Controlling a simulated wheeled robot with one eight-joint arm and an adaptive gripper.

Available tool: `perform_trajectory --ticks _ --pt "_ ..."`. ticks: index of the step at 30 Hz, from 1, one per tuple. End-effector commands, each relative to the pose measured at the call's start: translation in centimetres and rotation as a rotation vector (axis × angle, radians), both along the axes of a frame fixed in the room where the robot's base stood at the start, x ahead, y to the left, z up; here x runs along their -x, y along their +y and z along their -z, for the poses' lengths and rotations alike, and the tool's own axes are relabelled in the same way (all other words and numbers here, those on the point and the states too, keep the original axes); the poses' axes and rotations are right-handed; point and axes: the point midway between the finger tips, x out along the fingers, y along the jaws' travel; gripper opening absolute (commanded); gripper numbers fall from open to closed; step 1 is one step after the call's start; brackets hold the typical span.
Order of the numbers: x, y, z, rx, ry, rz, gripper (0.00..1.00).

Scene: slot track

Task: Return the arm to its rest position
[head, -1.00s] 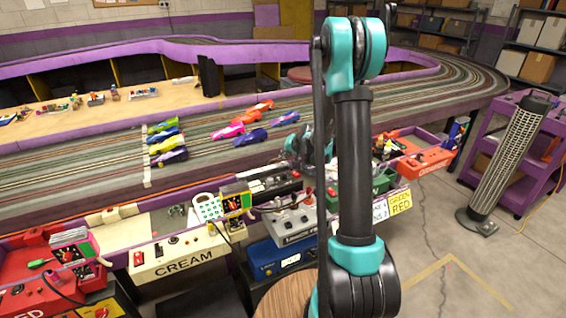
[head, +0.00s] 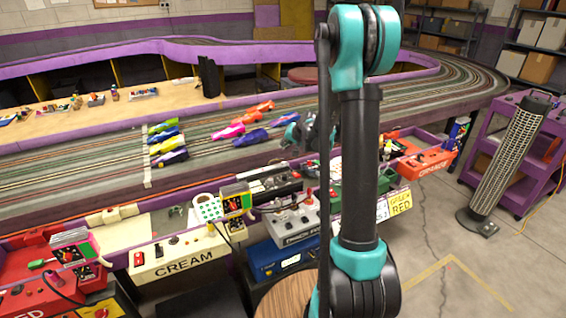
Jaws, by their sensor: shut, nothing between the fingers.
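My arm (head: 357,170) stands upright in the right half of the head view, with black links and teal joints. My gripper (head: 290,128) shows partly to the left of the arm, in front of the slot track. It is small and dark with teal parts, shut and empty. It appears raised above the control boxes at the track's edge. Part of the wrist is hidden behind the arm's upright link.
The slot track (head: 100,160) carries several coloured cars. Control boxes line its near edge, including the cream one (head: 180,250) and the orange one (head: 428,162). A tower heater (head: 508,165) and a purple cart (head: 490,185) stand right. Floor (head: 450,240) is clear.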

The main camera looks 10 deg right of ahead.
Motion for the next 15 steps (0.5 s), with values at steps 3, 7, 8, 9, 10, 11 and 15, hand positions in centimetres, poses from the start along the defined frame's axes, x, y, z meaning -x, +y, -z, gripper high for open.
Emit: perform_trajectory --ticks 3,7,8,9,10,11,15 --pt "0.6 0.0 -0.1 0.006 0.003 -0.004 0.0" --pt "3.3 0.1 -0.8 0.04 0.022 -0.024 0.0" --pt "4.4 0.1 -1.0 0.053 0.029 -0.031 0.0" --pt "5.9 0.2 -1.2 0.072 0.04 -0.042 0.0" --pt "7.1 0.2 -1.4 0.088 0.048 -0.052 0.0" --pt "8.4 0.1 -1.6 0.104 0.056 -0.06 0.0" --pt "14.4 -0.1 -1.9 0.179 0.1 -0.101 0.0"
